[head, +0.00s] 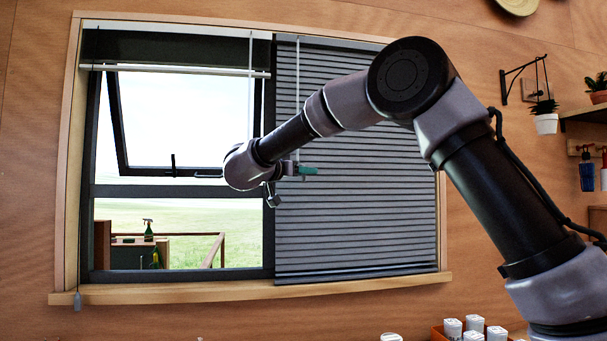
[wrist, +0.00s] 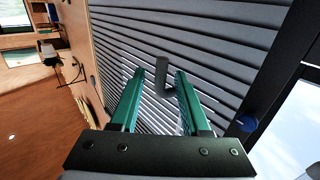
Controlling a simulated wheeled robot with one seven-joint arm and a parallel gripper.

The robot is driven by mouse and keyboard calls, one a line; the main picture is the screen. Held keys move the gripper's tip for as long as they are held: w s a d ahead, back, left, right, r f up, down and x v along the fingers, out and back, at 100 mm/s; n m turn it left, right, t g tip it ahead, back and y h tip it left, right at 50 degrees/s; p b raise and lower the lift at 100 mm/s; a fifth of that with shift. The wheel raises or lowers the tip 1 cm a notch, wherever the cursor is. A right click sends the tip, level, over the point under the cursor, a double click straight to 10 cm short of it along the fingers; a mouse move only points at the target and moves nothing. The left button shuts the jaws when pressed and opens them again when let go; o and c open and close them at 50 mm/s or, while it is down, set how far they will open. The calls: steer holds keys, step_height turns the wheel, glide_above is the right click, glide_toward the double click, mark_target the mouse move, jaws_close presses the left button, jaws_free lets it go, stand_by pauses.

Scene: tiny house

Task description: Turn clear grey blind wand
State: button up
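The clear grey blind wand (head: 298,95) hangs in front of the lowered right blind (head: 360,220) in the head view. My gripper (head: 310,171), with green fingers, is near the wand's lower part, side-on to the blind. In the wrist view, my gripper (wrist: 160,74) has its two green fingers apart. A short grey piece (wrist: 162,72), which looks like part of the wand, shows between the fingertips in front of the slats. I cannot tell whether either finger touches it. My arm hides part of the right blind.
The left blind (head: 175,71) is raised, with a pale cord (head: 251,80) beside it. The left window sash (head: 150,168) is tilted open. A wooden sill (head: 200,293) runs below. White containers (head: 474,324) stand at the bottom right. A potted plant (head: 546,118) hangs at the right.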

steer(key=shift+f, duration=0.1)
steer(key=v, duration=1)
steer(key=shift+s+a, duration=0.25)
steer(key=shift+s, duration=0.05)
steer(key=w+d+r+t+y, duration=0.1)
steer(key=w+d+r+y, duration=0.15)
steer(key=d, duration=0.35)
steer(key=w+d+r+n+t+y, duration=0.1)
steer(key=w+d+r+y, duration=0.1)
steer(key=d+r+y, duration=0.3)
steer(key=w+d+r+t+y, duration=0.1)
steer(key=w+d+r+y, duration=0.15)
steer(key=d, duration=0.45)
steer(key=s+d+f+g, duration=0.3)
steer(key=s+d+f, duration=0.3)
steer(key=s+f, duration=0.2)
steer(key=s+d+f+g, duration=0.4)
steer(key=s+d+f, duration=0.3)
steer(key=s, duration=0.4)
steer(key=s+d+f+n+g+y, duration=0.1)
steer(key=s+d+f+g, duration=0.3)
steer(key=s+f, duration=0.5)
steer(key=d+f, duration=0.1)
steer(key=d, duration=0.1)
steer(key=shift+s+d, duration=0.25)
steer(key=shift+s, duration=0.1)
steer(key=shift+f, duration=0.15)
